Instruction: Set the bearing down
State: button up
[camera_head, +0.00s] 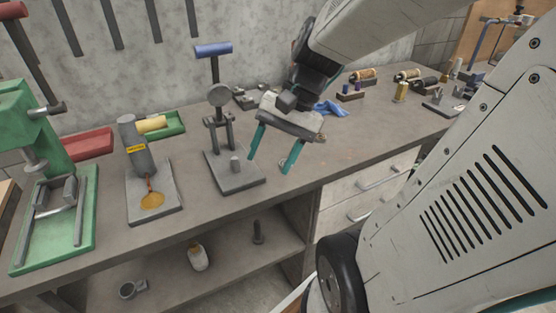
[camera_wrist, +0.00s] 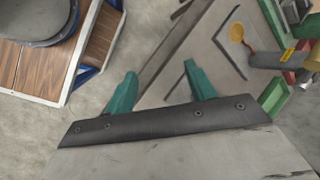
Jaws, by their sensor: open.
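My gripper (camera_head: 270,164) hangs over the front part of the workbench (camera_head: 345,155), its two teal fingers spread apart. In the wrist view my gripper (camera_wrist: 160,72) shows open, with nothing held between the fingers. A small pale grey piece (camera_head: 282,162) shows just beside the right finger in the head view, partly hidden by it; I cannot tell whether it is the bearing. No bearing can be made out clearly in the wrist view.
A grey dispenser (camera_head: 137,145) with an amber puddle (camera_head: 152,201) and a green press (camera_head: 30,130) stand at left. Red (camera_head: 90,143) and green (camera_head: 172,125) trays lie behind. A blue cloth (camera_head: 330,108) and spools (camera_head: 363,75) lie right. The front bench edge is clear.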

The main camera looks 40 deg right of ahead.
jog(key=s+a+r+n+h, duration=0.3)
jog(key=s+n+h, duration=0.2)
jog(key=s+n, duration=0.2)
jog(key=shift+a+r+n, duration=0.2)
jog(key=shift+a+n, duration=0.05)
jog(key=shift+n, duration=1.05)
